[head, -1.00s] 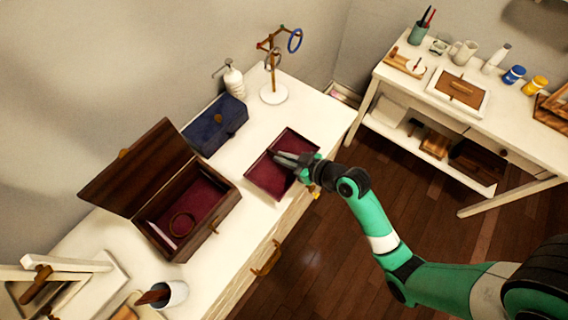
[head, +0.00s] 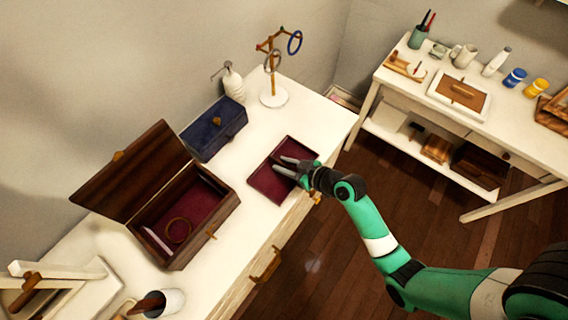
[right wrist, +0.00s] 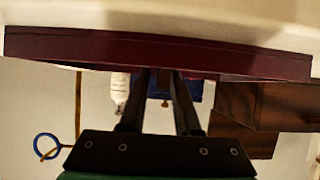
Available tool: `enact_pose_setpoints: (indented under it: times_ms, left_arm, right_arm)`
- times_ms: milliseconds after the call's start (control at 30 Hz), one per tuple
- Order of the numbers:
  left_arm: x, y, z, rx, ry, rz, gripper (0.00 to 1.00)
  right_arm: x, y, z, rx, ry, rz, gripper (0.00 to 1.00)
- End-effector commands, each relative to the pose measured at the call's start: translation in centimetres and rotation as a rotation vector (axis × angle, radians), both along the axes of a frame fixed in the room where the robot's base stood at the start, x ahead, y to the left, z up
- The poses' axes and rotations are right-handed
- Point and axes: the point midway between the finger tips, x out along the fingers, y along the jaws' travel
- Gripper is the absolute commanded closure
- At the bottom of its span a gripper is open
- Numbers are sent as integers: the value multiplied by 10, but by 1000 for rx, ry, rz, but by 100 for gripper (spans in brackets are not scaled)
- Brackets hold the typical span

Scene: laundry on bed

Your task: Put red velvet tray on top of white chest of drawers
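The red velvet tray (head: 270,184), shallow with a dark rim, lies on the white chest of drawers (head: 255,143) near its front edge. My right gripper (head: 285,166) is over the tray's right part, its two fingers spread and empty. In the right wrist view the tray (right wrist: 210,56) is a dark red band across the top, and the fingertips (right wrist: 160,72) end at its lower edge with a gap between them. I cannot tell whether they touch it. My left gripper is not in view.
An open wooden box (head: 225,212) with red lining stands left of the tray. A blue box (head: 212,130), a white dispenser (head: 234,84) and a ring stand (head: 272,98) are behind. Brown floor separates the chest from a white side table (head: 410,85).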

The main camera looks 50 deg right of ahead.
Motion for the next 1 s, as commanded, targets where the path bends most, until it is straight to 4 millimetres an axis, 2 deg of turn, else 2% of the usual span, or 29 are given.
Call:
enact_pose_setpoints:
  times_ms: [367,467,667,700,800,1000]
  left_arm:
    - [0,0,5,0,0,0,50]
    - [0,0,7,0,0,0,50]
    - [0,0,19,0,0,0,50]
    - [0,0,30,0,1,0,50]
    - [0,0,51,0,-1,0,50]
    - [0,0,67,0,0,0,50]
  right_arm:
    - [0,0,6,0,0,0,60]
    - [-11,-1,10,0,-1,-2,60]
    - [-53,-4,34,2,1,-5,60]
    - [-62,-4,44,3,2,-5,60]
    - [-83,-4,57,5,3,-6,60]
    - [-103,-5,63,2,1,-2,60]
